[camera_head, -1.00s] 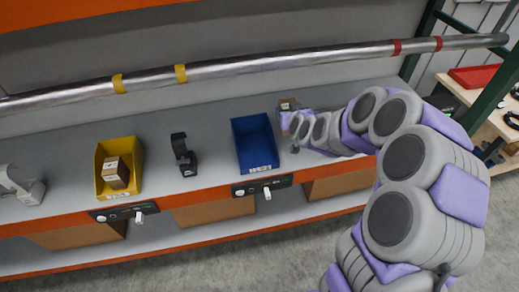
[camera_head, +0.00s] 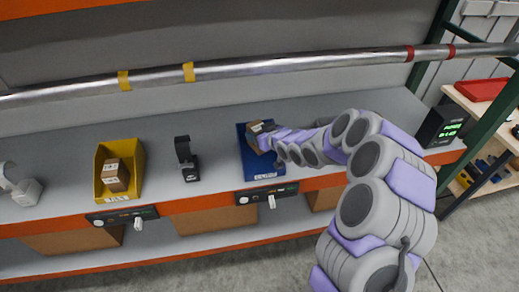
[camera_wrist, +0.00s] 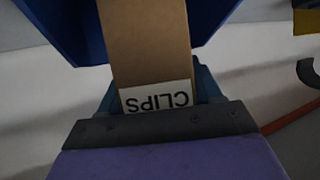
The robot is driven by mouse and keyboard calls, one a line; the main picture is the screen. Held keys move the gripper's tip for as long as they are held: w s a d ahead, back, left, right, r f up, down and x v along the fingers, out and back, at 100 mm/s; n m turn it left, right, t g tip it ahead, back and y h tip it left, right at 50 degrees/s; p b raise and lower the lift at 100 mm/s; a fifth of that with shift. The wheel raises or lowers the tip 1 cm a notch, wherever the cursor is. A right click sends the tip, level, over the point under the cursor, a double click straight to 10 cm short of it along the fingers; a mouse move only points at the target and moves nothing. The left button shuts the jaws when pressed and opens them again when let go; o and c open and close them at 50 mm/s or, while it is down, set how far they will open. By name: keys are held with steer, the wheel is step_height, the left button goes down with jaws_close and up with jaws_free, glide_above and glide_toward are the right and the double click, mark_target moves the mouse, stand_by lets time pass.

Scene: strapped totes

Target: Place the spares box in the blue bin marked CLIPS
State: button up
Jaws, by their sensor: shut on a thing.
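The spares box, a small brown carton (camera_head: 257,127), is held by my gripper (camera_head: 265,139) over the back part of the blue bin (camera_head: 248,165). In the wrist view the box (camera_wrist: 148,45) stands between the jaws (camera_wrist: 152,92), with a white label reading CLIPS upside down on it. My gripper is shut on the box. The blue bin shows behind the box in the wrist view (camera_wrist: 65,25). My gripper and arm cover part of the bin in the head view. Whether the box touches the bin's floor or walls cannot be told.
A yellow bin (camera_head: 136,153) holding a brown box (camera_head: 116,174) stands at the left. A black stand (camera_head: 187,160) is between the bins. A long metal rail (camera_head: 230,70) runs above the grey shelf (camera_head: 60,160). A black display with green digits (camera_head: 443,127) stands at the right.

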steer(key=shift+a+f, duration=0.25)
steer(key=shift+f, duration=0.65)
steer(key=shift+d+f+b, duration=0.3)
steer(key=shift+f, duration=0.6)
steer(key=shift+d+f+b, duration=0.3)
steer(key=shift+f, duration=0.6)
steer(key=shift+a, duration=0.2)
steer(key=shift+a, duration=0.1)
steer(key=o, duration=1)
steer(key=shift+a+f, duration=0.1)
steer(key=shift+c, duration=0.2)
steer(key=shift+o, duration=1)
steer(key=shift+d, duration=0.2)
